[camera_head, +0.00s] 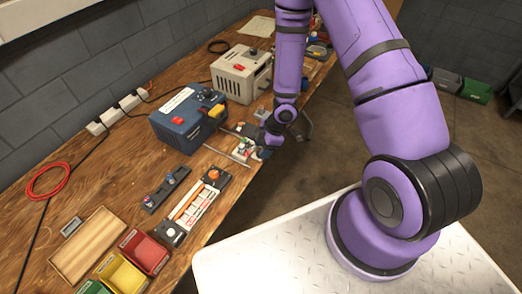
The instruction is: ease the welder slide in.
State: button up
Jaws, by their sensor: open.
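A blue box-shaped machine (187,121) with a white label, a red switch and a yellow part stands on the wooden bench; it looks like the welder. Thin metal rods (228,155) lie at its right front side, by the bench edge. I cannot make out which part is the slide. My gripper (257,146) is open at the end of my purple arm, just right of the blue machine and close to the rods. The fingers are small and partly hidden by the wrist, so I cannot tell whether they touch anything.
A beige box (241,74) with a red switch stands behind the blue machine. In front lie a long panel with keys (196,204), a dark strip with knobs (167,189), a wooden tray (91,244), a red bin (146,252) and a yellow bin (122,275). A red cable (47,181) lies left.

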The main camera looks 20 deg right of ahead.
jog(key=shift+x, duration=0.85)
grip_shut()
